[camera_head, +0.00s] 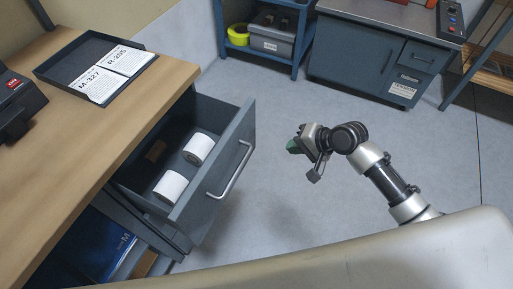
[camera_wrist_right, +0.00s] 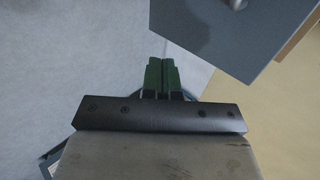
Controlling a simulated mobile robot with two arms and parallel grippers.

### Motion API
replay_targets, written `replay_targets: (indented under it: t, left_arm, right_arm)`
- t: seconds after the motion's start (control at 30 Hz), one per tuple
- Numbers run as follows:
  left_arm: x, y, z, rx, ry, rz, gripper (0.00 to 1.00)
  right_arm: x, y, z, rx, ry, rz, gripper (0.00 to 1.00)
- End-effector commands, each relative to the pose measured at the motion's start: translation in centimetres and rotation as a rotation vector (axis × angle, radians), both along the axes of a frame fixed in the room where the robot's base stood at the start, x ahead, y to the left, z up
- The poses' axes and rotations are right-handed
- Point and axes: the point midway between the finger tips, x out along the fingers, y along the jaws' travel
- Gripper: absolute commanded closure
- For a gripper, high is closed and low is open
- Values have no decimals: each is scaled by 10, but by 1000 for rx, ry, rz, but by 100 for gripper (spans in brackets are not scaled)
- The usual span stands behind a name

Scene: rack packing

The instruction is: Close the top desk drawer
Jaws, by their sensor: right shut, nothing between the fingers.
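The top desk drawer (camera_head: 217,163) is pulled far out of the wooden-topped desk (camera_head: 110,120) in the head view. Its grey front carries a silver bar handle (camera_head: 231,172). The grey drawer front (camera_wrist_right: 235,35) shows at the upper right there. My left gripper is out of view.
On the desk are a black tray (camera_head: 75,62) with two labelled cards and a dark device (camera_head: 18,105) at the left edge. A lower compartment holds blue items (camera_head: 100,245). A blue shelf and a blue cabinet (camera_head: 360,62) stand at the back. The floor (camera_head: 270,210) around my right gripper is clear.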

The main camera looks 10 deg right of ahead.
Motion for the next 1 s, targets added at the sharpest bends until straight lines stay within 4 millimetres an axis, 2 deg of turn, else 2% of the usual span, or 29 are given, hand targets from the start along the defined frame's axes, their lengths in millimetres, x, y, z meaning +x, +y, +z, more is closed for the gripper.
replay_targets:
  t: [0.17,0.6,0.8,1.0]
  left_arm:
    - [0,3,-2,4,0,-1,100]
    - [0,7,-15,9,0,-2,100]
    - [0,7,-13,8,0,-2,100]
    - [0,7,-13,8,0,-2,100]
  right_arm:
    - [4,11,-3,14,5,6,100]
    - [43,64,-65,13,4,6,100]
    - [60,86,-63,11,1,5,100]
    - [66,93,-63,9,2,5,100]
